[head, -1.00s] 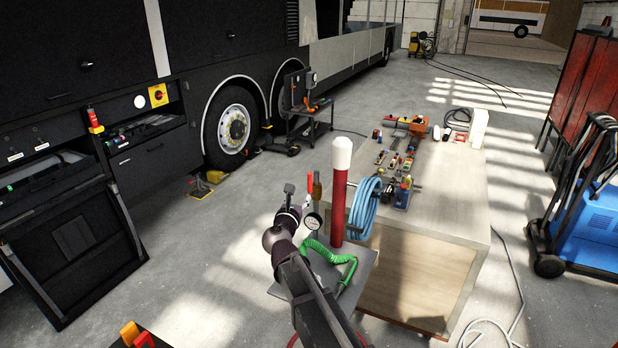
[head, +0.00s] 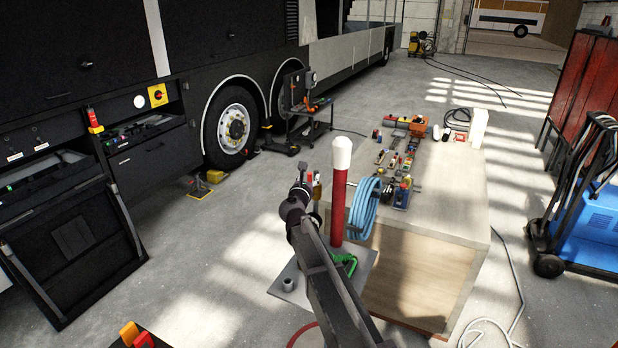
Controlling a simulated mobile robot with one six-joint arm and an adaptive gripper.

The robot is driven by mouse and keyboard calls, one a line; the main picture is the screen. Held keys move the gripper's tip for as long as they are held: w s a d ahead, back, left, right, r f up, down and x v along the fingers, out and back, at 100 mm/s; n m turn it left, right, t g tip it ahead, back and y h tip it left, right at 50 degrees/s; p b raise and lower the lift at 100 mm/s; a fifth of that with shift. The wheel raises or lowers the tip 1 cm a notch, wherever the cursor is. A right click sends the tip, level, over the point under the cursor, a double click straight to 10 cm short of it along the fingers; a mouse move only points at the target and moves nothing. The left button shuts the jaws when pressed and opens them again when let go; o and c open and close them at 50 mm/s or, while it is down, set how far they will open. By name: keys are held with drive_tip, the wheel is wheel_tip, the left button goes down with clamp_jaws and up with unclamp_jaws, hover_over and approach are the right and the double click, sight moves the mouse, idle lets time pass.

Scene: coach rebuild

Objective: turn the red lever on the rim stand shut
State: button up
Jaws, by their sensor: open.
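My arm rises from the bottom of the head view, and my gripper (head: 301,188) is at its far end, open as far as its small dark shape shows. It is raised in front of the floor, just left of a red post with a white cap (head: 338,205). Small red and orange-brown upright pieces (head: 317,186) show just right of my gripper, partly behind it. A dark wheeled stand (head: 294,95) with a panel and orange-red parts (head: 314,107) is farther back beside the coach wheel. I cannot tell which red piece is the lever, nor its position.
A grey plate (head: 290,298) around the post carries a short pipe and a green hose (head: 346,262), mostly hidden by my arm. A bench (head: 455,205) with a blue hose coil (head: 363,208) and tools stands close right. Floor (head: 215,245) on the left is open.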

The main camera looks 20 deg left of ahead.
drive_tip(key=shift+w, duration=0.4)
clamp_jaws()
drive_tip(key=shift+a, duration=0.2)
drive_tip(key=shift+d, duration=0.1)
